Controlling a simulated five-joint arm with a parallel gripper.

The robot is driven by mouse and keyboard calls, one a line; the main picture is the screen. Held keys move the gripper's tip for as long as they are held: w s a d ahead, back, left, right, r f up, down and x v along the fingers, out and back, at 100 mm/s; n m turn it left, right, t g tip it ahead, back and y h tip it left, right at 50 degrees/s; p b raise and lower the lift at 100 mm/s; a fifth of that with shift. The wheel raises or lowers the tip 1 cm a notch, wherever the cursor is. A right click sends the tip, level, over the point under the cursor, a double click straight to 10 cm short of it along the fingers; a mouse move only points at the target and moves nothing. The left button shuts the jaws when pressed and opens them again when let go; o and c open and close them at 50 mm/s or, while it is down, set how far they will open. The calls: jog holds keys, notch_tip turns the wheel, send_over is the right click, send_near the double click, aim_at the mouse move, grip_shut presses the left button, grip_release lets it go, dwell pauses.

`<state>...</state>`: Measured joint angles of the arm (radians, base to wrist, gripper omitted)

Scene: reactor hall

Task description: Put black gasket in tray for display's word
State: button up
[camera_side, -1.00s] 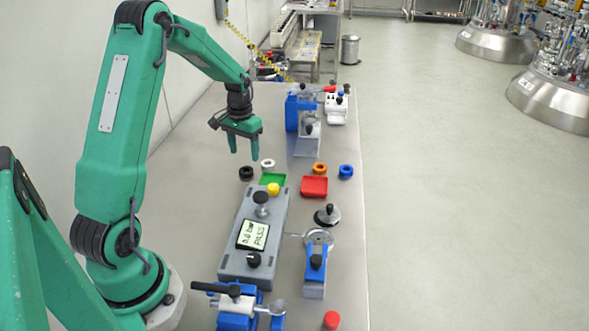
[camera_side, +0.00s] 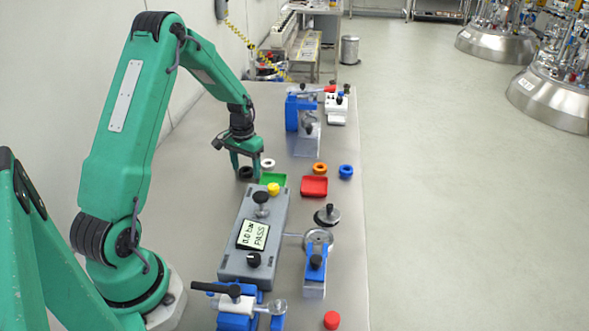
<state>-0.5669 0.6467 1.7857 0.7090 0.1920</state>
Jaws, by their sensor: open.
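The black gasket (camera_side: 245,173) lies on the bench just left of the green tray. My open gripper (camera_side: 246,172) points down at it, with one finger on each side of it in the picture. I cannot tell whether the fingers touch it. The small green tray (camera_side: 280,179) and the small red tray (camera_side: 314,186) sit side by side, and no gasket shows in either. The display (camera_side: 253,235) on the grey test unit reads "0.0 bar" and "PASS".
A white gasket (camera_side: 268,163) lies close to the right of my gripper. An orange gasket (camera_side: 320,168) and a blue gasket (camera_side: 346,171) lie farther right. A blue clamp fixture (camera_side: 303,120) stands behind.

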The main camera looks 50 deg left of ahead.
dwell(0.4)
jog(key=c, duration=1.1)
jog(key=shift+r, duration=0.1)
jog(key=shift+r, duration=0.35)
notch_tip(320, 180, up, 3)
jog(key=shift+r, duration=0.1)
jog(key=d+r, duration=0.2)
jog(key=d, duration=0.2)
jog(key=d+r, duration=0.2)
jog(key=d, duration=0.1)
jog(key=d+r, duration=0.3)
jog(key=d, duration=0.1)
jog(key=shift+w+d, duration=0.15)
jog(key=shift+d, duration=0.2)
